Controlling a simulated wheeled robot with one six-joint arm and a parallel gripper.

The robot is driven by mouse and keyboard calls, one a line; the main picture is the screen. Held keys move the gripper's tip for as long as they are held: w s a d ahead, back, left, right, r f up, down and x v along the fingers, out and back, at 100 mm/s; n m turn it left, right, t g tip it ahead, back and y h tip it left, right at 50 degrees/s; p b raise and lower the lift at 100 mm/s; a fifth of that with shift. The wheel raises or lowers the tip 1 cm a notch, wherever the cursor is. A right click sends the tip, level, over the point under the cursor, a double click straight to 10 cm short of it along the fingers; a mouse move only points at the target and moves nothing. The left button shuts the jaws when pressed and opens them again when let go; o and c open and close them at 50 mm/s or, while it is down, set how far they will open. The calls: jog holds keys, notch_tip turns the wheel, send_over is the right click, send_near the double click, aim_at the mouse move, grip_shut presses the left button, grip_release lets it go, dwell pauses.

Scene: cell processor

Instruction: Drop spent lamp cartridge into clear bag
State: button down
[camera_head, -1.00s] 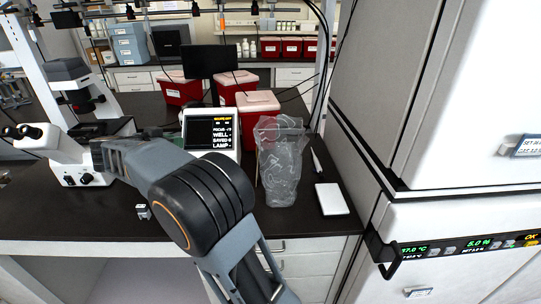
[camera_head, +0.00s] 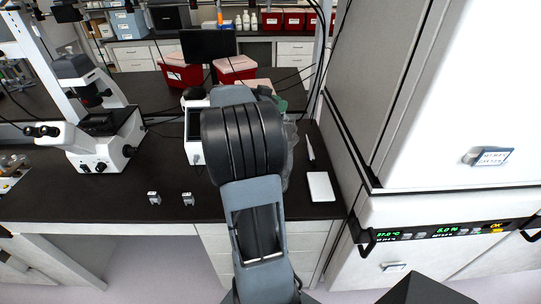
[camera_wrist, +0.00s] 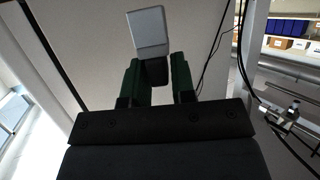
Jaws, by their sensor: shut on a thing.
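The clear bag (camera_head: 291,150) stands on the dark bench, mostly hidden behind my arm in the head view. My gripper (camera_wrist: 154,70) has dark green fingers in the wrist view. It is shut on a small pale grey block, the lamp cartridge (camera_wrist: 149,30), which sticks out beyond the fingertips. In the head view my arm reaches forward over the bench to the bag. A bit of green by the bag top may be a finger. The held cartridge is hidden there, and I cannot tell whether it is over the bag opening.
Two small cartridges (camera_head: 153,198) (camera_head: 188,199) stand near the bench's front edge. A microscope (camera_head: 100,145) is at left, a display unit (camera_head: 194,150) left of my arm. A white pad (camera_head: 320,187) lies right of the bag, beside the tall incubator (camera_head: 430,215). Red bins (camera_head: 235,68) stand behind.

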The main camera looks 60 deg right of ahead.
jog(key=shift+f, duration=2.45)
jog(key=c, duration=0.9)
grip_release()
jog(key=shift+o, duration=0.2)
jog(key=shift+w+a, duration=0.15)
jog(key=b+v, duration=0.2)
jog(key=v, duration=1.1)
jog(key=shift+a+r, duration=0.15)
jog(key=shift+a, duration=0.15)
